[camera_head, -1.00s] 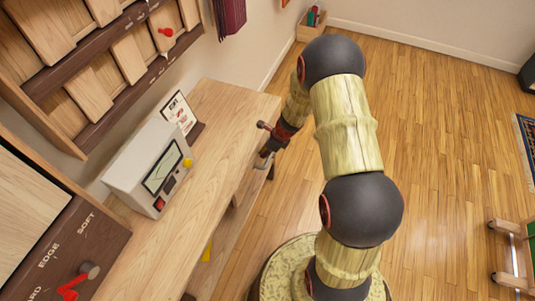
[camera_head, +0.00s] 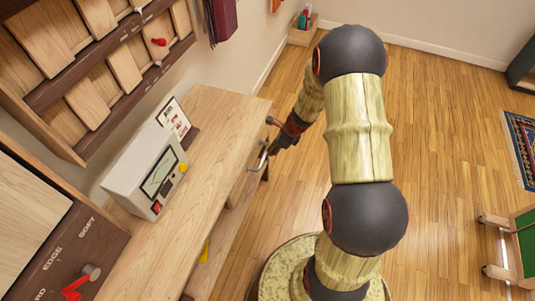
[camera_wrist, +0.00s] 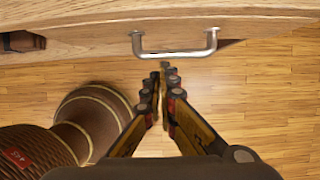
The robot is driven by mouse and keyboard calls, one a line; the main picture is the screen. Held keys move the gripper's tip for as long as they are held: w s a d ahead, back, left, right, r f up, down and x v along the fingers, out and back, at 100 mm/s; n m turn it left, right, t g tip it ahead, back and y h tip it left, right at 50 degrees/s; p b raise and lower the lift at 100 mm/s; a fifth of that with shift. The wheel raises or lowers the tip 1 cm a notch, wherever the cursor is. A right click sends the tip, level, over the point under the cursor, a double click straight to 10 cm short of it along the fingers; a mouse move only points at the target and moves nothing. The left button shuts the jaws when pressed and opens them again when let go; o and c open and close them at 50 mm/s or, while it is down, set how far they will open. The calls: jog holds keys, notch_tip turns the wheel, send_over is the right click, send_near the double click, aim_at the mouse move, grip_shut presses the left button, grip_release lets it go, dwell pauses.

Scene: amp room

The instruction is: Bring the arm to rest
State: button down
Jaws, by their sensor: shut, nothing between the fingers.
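My gripper (camera_wrist: 163,72) is shut and empty in the wrist view. Its two fingertips are together just below a metal drawer handle (camera_wrist: 175,54) in the picture; I cannot tell whether they touch it. In the head view my arm (camera_head: 362,130) bends over and down to the front edge of the wooden bench (camera_head: 215,130). There the gripper is small and partly hidden beside the handle (camera_head: 263,158).
On the bench stand a grey meter box (camera_head: 145,170) and a framed card (camera_head: 174,118). A rack of wooden panels (camera_head: 85,103) is on the wall at left. A wicker-like round object (camera_wrist: 40,150) is at lower left in the wrist view.

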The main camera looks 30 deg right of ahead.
jog(key=shift+p+v, duration=0.3)
jog(key=shift+v, duration=0.95)
